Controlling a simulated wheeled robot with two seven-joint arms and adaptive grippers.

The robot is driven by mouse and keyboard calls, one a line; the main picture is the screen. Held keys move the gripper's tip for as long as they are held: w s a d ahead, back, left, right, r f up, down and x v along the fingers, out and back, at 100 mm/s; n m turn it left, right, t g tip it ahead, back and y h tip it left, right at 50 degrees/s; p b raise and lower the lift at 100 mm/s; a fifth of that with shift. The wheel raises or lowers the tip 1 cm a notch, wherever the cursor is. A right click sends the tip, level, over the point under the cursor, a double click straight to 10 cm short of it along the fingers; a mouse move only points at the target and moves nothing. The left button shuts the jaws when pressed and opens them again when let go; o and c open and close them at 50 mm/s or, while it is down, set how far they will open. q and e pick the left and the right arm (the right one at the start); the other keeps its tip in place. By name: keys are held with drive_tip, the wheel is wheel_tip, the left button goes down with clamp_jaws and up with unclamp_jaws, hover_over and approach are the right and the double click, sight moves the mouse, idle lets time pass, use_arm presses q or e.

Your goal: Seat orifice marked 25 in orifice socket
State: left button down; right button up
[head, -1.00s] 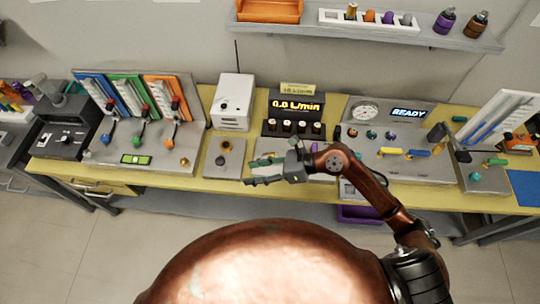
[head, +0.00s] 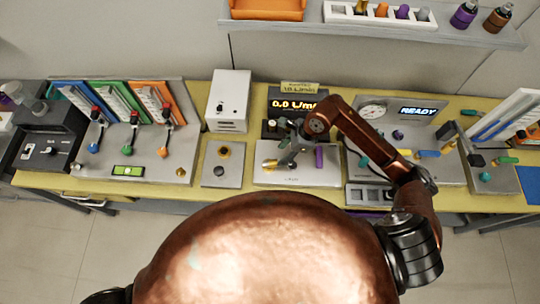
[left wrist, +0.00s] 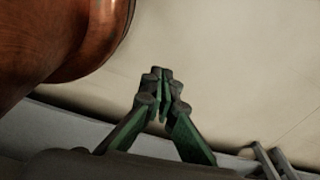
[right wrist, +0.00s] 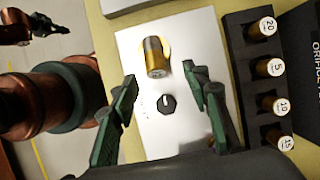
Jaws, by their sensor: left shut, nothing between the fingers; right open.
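A brass cylinder (right wrist: 153,52) with a pale end stands on a light panel (right wrist: 190,130). A bright brass ring shows around its base, like a socket. The mark on its end is too small to read surely. It also shows as a small gold piece (head: 270,163) in the head view. My right gripper (right wrist: 160,76) is open, its fingers on either side of the cylinder in the picture, with clear gaps. In the head view, my right gripper (head: 284,153) is above the panel. My left gripper (left wrist: 162,105) is shut and empty, away from the panel.
A dark rack (right wrist: 240,85) beside the panel holds brass pieces marked 20, 5, 10 and 15. A black knob (right wrist: 168,104) sits close to the cylinder. A purple piece (head: 319,157) stands at the panel's right. A white box (head: 229,100) stands behind left.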

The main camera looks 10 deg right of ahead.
sight(277, 161)
drive_tip(key=f, duration=0.1)
drive_tip(key=a+f, duration=0.1)
drive_tip(key=f+p, duration=0.1)
drive_tip(key=shift+s+a+f, duration=0.2)
drive_tip(key=shift+s+a, duration=0.05)
drive_tip(key=shift+a, duration=0.05)
drive_tip(key=shift+x, duration=1.2)
drive_tip(key=shift+f, duration=0.3)
drive_tip(key=shift+w, duration=0.1)
drive_tip(key=c, duration=1)
use_arm(q)
drive_tip(key=shift+s+r, duration=0.3)
drive_tip(key=shift+s, duration=0.35)
drive_tip(key=shift+s+r, duration=0.3)
drive_tip(key=shift+s, duration=0.3)
use_arm(e)
clamp_jaws()
